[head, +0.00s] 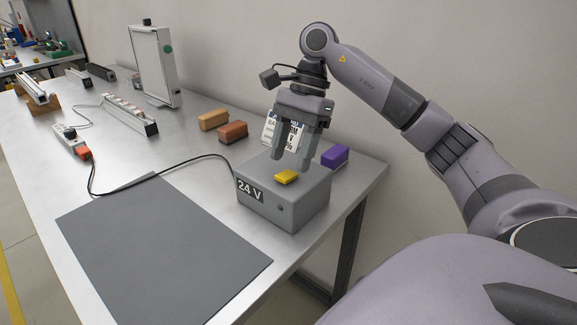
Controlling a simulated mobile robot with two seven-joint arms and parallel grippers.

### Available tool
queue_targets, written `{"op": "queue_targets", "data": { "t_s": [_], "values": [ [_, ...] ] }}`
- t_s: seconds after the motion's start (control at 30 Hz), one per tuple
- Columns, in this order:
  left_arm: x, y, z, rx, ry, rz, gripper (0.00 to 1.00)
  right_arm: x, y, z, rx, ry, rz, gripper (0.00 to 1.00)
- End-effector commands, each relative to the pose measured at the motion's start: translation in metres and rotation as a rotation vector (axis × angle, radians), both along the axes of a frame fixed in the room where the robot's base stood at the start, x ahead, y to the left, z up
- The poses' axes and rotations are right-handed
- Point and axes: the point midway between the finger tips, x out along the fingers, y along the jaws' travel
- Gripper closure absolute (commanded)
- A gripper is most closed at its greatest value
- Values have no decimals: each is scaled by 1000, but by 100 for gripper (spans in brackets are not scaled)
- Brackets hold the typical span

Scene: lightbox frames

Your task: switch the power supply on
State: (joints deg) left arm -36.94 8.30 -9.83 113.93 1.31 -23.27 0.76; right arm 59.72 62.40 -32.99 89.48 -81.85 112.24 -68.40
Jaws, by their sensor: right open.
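The power supply (305,200) is a grey box marked "24 V" near the right end of the metal table. A yellow rocker or button (286,177) sits on its top, and a small dark round spot shows on its front face. A black cable runs from its left side. My right gripper (291,163) points down just above and behind the yellow part, with its fingers apart and nothing between them. I cannot tell whether a fingertip touches the box. My left gripper is not in view.
A purple block (335,156) stands close right of the supply. Orange (214,119) and brown (233,132) blocks and a printed white card (270,128) are behind it. A dark grey mat (160,250) lies clear in front.

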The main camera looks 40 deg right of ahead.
Motion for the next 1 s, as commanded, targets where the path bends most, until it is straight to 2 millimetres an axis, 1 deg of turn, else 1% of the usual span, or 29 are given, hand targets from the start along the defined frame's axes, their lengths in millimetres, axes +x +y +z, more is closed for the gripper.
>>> {"op": "queue_targets", "data": {
  "t_s": [0.03,0.2,0.5,0.53,0.57,0.6,0.7,0.87,1.0],
  "values": [
    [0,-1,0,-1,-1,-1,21,-1,2,-7,-1,2,0,45],
    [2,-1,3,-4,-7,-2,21,-1,8,-21,-1,0,-1,45],
    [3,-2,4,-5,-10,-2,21,-1,10,-23,0,-1,-2,45],
    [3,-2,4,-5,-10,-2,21,-1,10,-23,0,-1,-2,48],
    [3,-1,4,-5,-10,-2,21,-1,10,-23,0,-1,-2,58],
    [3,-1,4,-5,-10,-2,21,-1,10,-23,0,-1,-2,71],
    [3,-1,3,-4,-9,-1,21,-1,10,-23,0,-1,-1,100],
    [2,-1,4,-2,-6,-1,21,-1,11,-22,-15,-2,1,100],
    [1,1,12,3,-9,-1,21,-1,15,-18,-113,-10,4,100]
  ]
}}
